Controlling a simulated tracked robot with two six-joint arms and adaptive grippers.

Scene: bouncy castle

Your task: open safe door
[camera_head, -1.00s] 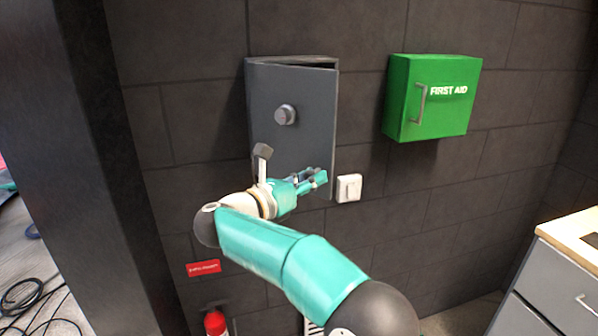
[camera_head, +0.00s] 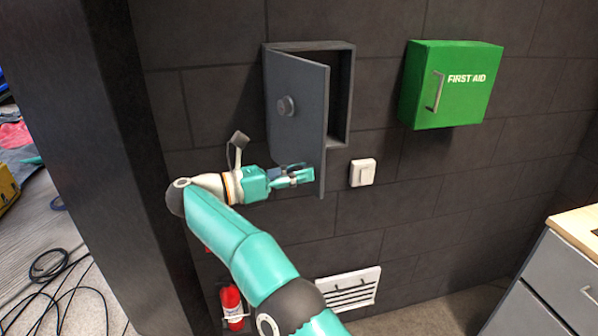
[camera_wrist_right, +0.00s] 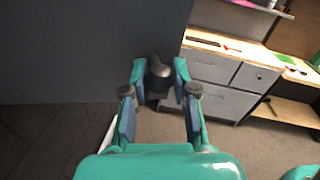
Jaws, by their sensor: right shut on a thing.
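The grey safe (camera_head: 345,100) is fixed to the dark wall. Its door (camera_head: 300,125) is hinged on the left and stands partly open, with the dark inside showing at the right. My right gripper (camera_head: 300,177) is at the door's lower free edge. In the right wrist view, my right gripper (camera_wrist_right: 160,92) has its fingers around a dark handle (camera_wrist_right: 158,72) beside the grey door panel (camera_wrist_right: 90,50). The head view hides most of the handle behind the fingers. My left gripper is in neither view.
A green first aid box (camera_head: 455,88) hangs right of the safe. A white switch (camera_head: 363,172) is just right of the door's lower edge. A fire extinguisher (camera_head: 232,305) and a white vent (camera_head: 348,288) are low down. A dark pillar (camera_head: 95,130) stands at left.

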